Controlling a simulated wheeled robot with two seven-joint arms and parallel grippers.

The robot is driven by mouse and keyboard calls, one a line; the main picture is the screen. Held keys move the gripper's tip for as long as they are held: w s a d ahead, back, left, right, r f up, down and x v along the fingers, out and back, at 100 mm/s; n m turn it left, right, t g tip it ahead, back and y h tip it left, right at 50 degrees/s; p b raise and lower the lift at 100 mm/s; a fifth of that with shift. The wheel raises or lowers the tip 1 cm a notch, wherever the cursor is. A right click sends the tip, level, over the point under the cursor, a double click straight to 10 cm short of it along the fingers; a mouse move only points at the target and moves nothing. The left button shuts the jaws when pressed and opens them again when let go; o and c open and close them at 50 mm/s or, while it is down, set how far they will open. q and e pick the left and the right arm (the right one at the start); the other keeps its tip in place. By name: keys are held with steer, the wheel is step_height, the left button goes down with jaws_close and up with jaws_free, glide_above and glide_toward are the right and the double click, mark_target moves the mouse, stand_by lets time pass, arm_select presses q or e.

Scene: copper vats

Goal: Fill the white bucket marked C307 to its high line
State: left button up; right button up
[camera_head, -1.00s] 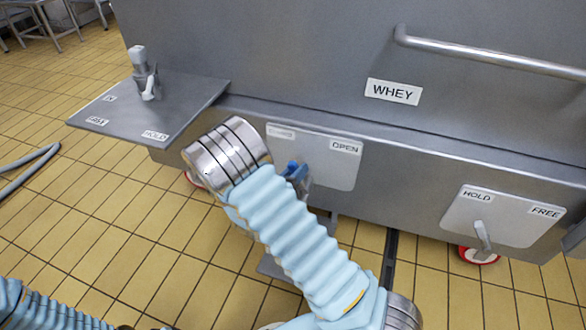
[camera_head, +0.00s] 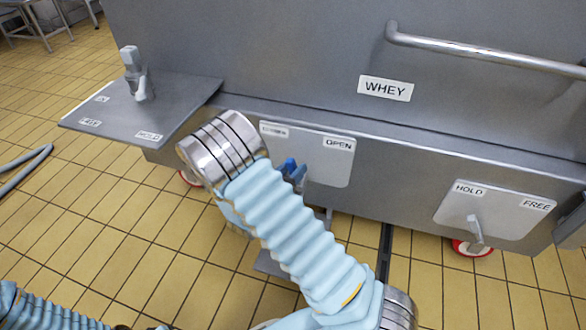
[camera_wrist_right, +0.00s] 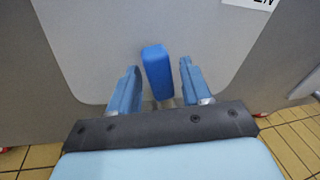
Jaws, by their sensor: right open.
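A blue lever handle (camera_wrist_right: 157,70) stands out from a grey plate in the right wrist view. In the head view a bit of blue (camera_head: 290,168) shows at this plate (camera_head: 325,165), whose right label reads OPEN; its left label is too blurred to read. My right gripper (camera_wrist_right: 160,88) is open, one finger on each side of the handle, with gaps visible on both sides. In the head view my right forearm hides most of that gripper. My left arm's sleeve shows at the bottom left, its gripper out of frame. No white bucket marked C307 is visible.
A steel vat (camera_head: 300,60) labelled WHEY (camera_head: 385,88) fills the back, with a long rail (camera_head: 480,53). A second plate (camera_head: 495,212) reads HOLD and FREE. A side shelf (camera_head: 145,110) carries a small tap-like fitting. A hose (camera_head: 25,170) lies on the tiled floor at left.

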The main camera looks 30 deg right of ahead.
steer(key=v, duration=1.3)
steer(key=shift+p, duration=0.4)
steer(key=shift+s, duration=0.1)
